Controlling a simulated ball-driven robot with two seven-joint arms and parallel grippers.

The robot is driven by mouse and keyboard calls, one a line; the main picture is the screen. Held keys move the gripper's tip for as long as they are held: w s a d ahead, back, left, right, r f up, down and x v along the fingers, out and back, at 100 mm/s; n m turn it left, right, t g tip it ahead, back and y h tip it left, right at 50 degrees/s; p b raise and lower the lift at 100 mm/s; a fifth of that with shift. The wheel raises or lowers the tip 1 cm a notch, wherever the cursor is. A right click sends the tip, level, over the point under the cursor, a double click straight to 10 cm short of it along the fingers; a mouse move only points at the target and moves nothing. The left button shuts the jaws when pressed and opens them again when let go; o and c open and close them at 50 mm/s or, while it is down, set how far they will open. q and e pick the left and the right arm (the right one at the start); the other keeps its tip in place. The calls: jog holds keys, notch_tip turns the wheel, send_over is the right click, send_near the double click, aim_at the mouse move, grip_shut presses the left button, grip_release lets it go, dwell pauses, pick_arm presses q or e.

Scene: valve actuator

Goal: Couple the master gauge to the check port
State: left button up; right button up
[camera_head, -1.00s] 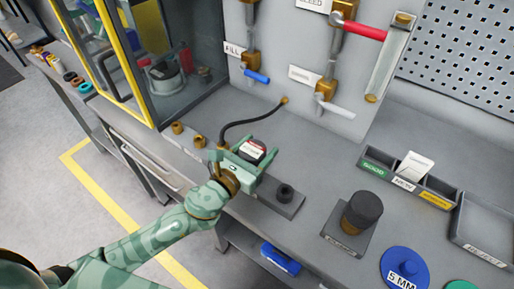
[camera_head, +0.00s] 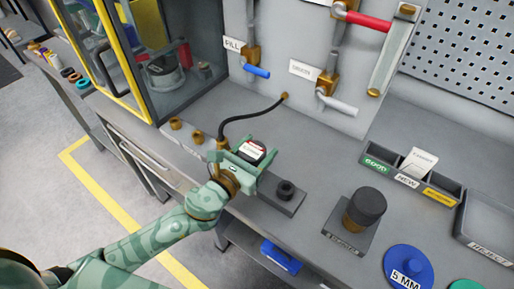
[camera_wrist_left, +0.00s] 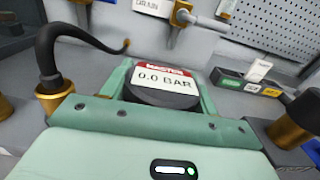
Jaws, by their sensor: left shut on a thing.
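The master gauge (camera_head: 252,150) is a dark round body with a red and white label. In the left wrist view the gauge (camera_wrist_left: 163,85) reads MASTER 0.0 BAR. My left gripper (camera_head: 249,158) is shut on it, with one finger on either side. The gauge's underside is hidden, so I cannot tell whether it touches the bench. A brass fitting (camera_head: 222,142) on the end of a black hose (camera_head: 248,114) stands just left of the gripper. That fitting also shows in the left wrist view (camera_wrist_left: 54,98). No check port label is readable. My right gripper is not in view.
A grey plate with a black ring (camera_head: 286,190) lies right of the gripper. A dark capped cylinder (camera_head: 367,207) stands further right. Small brass fittings (camera_head: 175,123) sit left. A valve panel (camera_head: 300,45) rises behind.

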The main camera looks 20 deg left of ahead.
pick_arm(q)
jog(key=shift+f+b, duration=0.55)
jog(key=shift+f, duration=0.1)
jog(key=o, duration=1.3)
jog(key=shift+b+v, duration=2.2)
jog(key=shift+v, duration=6)
